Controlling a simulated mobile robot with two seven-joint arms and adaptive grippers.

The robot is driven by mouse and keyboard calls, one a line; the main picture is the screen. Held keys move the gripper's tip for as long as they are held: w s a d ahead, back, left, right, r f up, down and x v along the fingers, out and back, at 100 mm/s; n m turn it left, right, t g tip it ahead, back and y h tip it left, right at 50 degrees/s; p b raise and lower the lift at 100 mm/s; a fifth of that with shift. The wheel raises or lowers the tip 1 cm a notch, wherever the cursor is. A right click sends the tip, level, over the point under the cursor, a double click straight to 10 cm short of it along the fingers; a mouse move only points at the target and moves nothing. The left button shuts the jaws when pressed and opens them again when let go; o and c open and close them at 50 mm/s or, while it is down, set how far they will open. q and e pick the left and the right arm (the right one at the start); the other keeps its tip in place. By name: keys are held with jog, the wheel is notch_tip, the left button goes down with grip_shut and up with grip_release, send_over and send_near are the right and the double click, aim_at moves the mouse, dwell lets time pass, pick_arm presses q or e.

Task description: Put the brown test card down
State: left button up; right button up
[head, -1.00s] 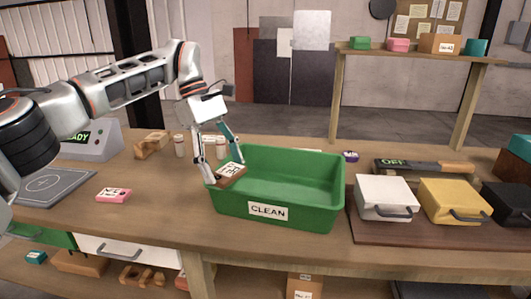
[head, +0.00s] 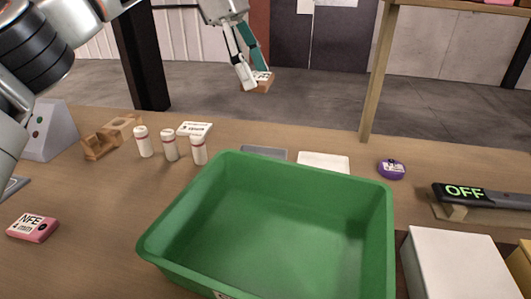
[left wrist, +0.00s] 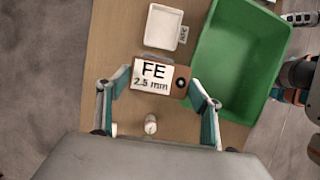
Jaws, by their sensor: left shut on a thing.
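The brown test card (head: 258,87) is held in my left gripper (head: 254,80), high in the head view and raised clear of the table. Its white label reads "FE 2.5 mm" in the left wrist view, where the card (left wrist: 181,83) has a dark round spot at its right end. The left fingers (left wrist: 157,100) are closed on the card's two ends. The green bin (head: 170,228) stands in front on the table, and its visible inside is empty.
A grey flat piece (head: 263,152) and a white tray (head: 323,162) lie behind the bin. Several white bottles (head: 169,145) and a brown holder (head: 100,146) stand left. A purple puck (head: 391,169) and an OFF display (head: 480,194) are right. A pink card (head: 33,228) lies left.

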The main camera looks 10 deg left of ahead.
pick_arm(q)
jog(key=shift+w+f, duration=0.15)
jog(key=shift+f, duration=0.05)
notch_tip(320, 180, down, 15)
jog(key=b, duration=0.2)
jog(key=shift+b, duration=0.4)
notch_tip(320, 180, down, 4)
jog(key=shift+f+b, duration=0.2)
jog(key=shift+b, duration=0.25)
jog(key=shift+f, duration=0.1)
jog(key=shift+r, duration=0.2)
pick_arm(e)
jog(key=shift+w+a+y, duration=0.3)
jog(key=shift+a+y, duration=0.1)
jog(key=shift+a, duration=0.3)
pick_arm(q)
jog(key=shift+f, duration=0.1)
pick_arm(e)
jog(key=shift+w, duration=0.1)
